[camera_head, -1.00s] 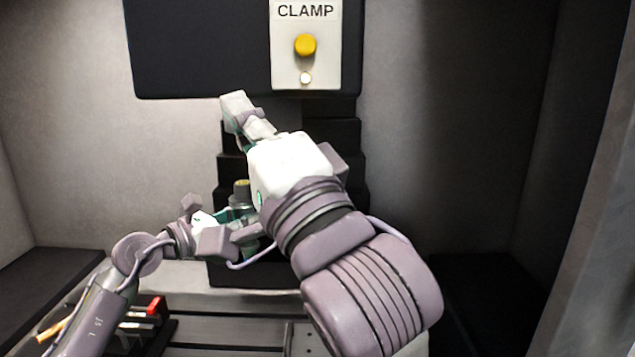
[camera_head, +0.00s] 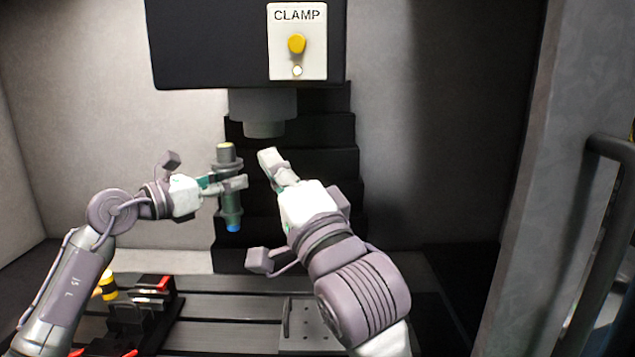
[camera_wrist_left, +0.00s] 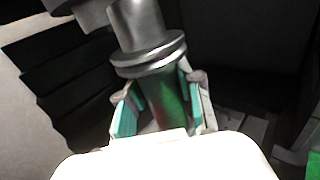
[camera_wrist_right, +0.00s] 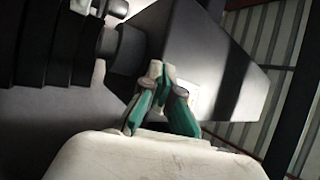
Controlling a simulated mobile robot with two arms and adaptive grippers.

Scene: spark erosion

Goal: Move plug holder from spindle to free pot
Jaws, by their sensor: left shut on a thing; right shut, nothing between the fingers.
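The plug holder (camera_head: 229,160) is a grey cylinder with a flange, a yellowish top and a blue lower tip. My left gripper (camera_head: 222,185) is shut on its body and holds it roughly upright in the air. In the left wrist view the holder (camera_wrist_left: 145,40) stands between the left fingers (camera_wrist_left: 160,105). The spindle (camera_head: 264,110) hangs empty above and to the right of the holder, apart from it. My right gripper (camera_head: 268,160) is shut and empty below the spindle; its fingertips meet in the right wrist view (camera_wrist_right: 157,70).
A dark rack (camera_head: 145,305) with red-marked parts stands at the lower left of the slotted table; a yellow-and-black piece (camera_head: 107,287) is by it. A plate with holes (camera_head: 300,325) lies at front centre. The CLAMP panel (camera_head: 297,42) with a yellow button is above. A grey wall (camera_head: 540,200) bounds the right.

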